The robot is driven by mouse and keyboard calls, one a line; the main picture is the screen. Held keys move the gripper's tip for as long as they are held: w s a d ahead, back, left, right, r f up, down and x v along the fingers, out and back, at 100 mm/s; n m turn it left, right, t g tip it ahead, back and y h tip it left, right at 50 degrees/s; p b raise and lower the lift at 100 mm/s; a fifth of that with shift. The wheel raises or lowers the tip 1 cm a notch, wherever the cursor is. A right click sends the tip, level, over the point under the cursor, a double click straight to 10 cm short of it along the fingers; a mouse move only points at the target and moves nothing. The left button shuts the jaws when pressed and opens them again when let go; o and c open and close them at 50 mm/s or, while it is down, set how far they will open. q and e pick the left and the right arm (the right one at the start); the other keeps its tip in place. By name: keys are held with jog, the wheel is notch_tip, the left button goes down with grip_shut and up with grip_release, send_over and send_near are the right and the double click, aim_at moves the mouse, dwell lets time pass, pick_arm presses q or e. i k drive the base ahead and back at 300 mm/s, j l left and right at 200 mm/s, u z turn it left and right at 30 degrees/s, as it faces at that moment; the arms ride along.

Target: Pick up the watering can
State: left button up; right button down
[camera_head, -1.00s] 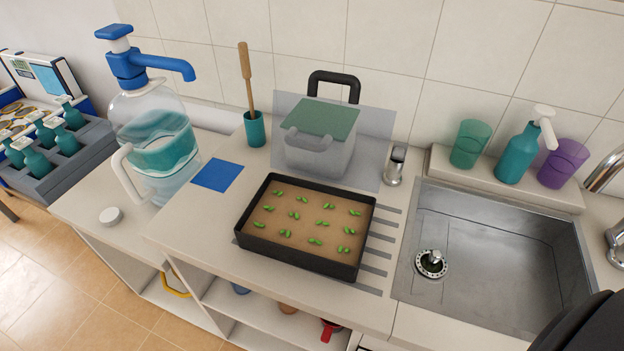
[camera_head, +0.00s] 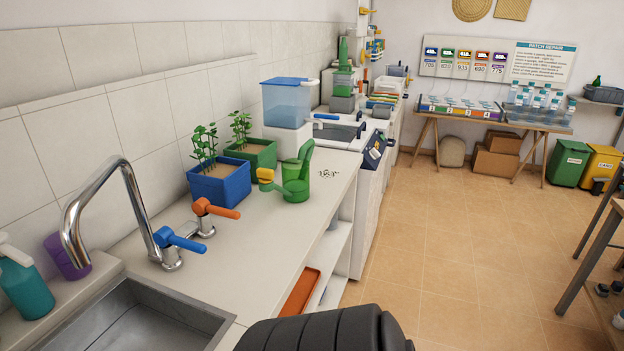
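A small green watering can (camera_head: 297,186) with a yellow spout head stands on the pale counter, in front of the green planter and right of the blue planter. Its spout points left and its tall green handle is at the right. Neither of my grippers shows. A dark ribbed part, likely one of my arm links, is at the bottom edge, well apart from the can.
A blue planter (camera_head: 220,181) and a green planter (camera_head: 256,160) hold seedlings. Blue (camera_head: 178,241) and orange (camera_head: 214,209) tap levers and a curved faucet (camera_head: 120,185) stand by the steel sink (camera_head: 150,322). Counter right of the can is mostly clear; tiled floor is open.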

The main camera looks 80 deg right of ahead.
aim_at(295, 172)
jog(key=z, duration=2.65)
jog(key=i+l+u, duration=0.4)
